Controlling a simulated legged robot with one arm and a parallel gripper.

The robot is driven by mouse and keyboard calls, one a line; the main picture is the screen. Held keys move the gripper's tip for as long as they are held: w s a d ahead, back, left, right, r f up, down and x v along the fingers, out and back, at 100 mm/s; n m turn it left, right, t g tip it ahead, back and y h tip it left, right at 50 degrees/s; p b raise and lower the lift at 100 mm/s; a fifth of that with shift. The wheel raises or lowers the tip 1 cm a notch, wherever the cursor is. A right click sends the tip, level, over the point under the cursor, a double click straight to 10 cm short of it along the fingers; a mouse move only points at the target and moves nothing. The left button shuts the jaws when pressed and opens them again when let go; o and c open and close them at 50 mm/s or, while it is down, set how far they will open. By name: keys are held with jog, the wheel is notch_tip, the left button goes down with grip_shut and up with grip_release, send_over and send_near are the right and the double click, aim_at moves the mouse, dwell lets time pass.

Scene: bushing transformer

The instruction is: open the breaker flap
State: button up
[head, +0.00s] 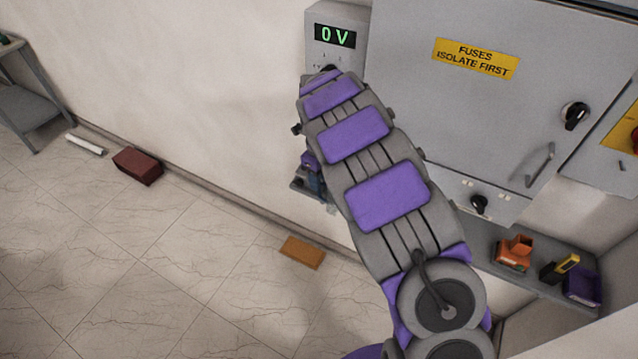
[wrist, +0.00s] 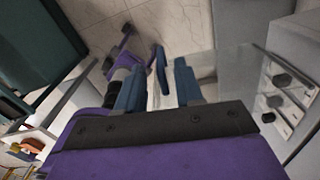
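I cannot clearly make out a breaker flap in either view. In the wrist view, my gripper (wrist: 171,72) has two blue fingers with a gap between them. The gap shows a pale surface, and I see nothing held in it. A pale panel with several dark knobs (wrist: 283,98) is to the right of the fingers and apart from them. In the head view, a grey box with a green "0 V" display (head: 335,36) is on the wall. My arm covers the area below it and most of my gripper, so what is there is hidden.
A large grey fuse cabinet (head: 480,110) with a black knob (head: 575,115) and bar handle (head: 540,165) is to the right of my arm. A shelf below holds an orange item (head: 514,253).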

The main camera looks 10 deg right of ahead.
notch_tip(320, 180, up, 14)
dwell(0.3)
dwell(0.4)
jog(key=s+d+f+n+b, duration=0.1)
jog(key=s+d+n+b, duration=0.4)
jog(key=s, duration=0.6)
jog(key=s+d+f+n+b, duration=0.2)
jog(key=s+d+n+b, duration=0.1)
jog(key=s+n, duration=0.55)
jog(key=s+f+n+g+b, duration=0.1)
jog(key=s+f+n+b, duration=0.2)
jog(key=s, duration=0.8)
jog(key=s+f+n+b, duration=0.3)
jog(key=s+f+n, duration=0.5)
jog(key=s+n, duration=0.2)
jog(key=shift+s+a+f+g, duration=0.15)
jog(key=shift+s+f+g, duration=0.2)
jog(key=shift+s, duration=0.65)
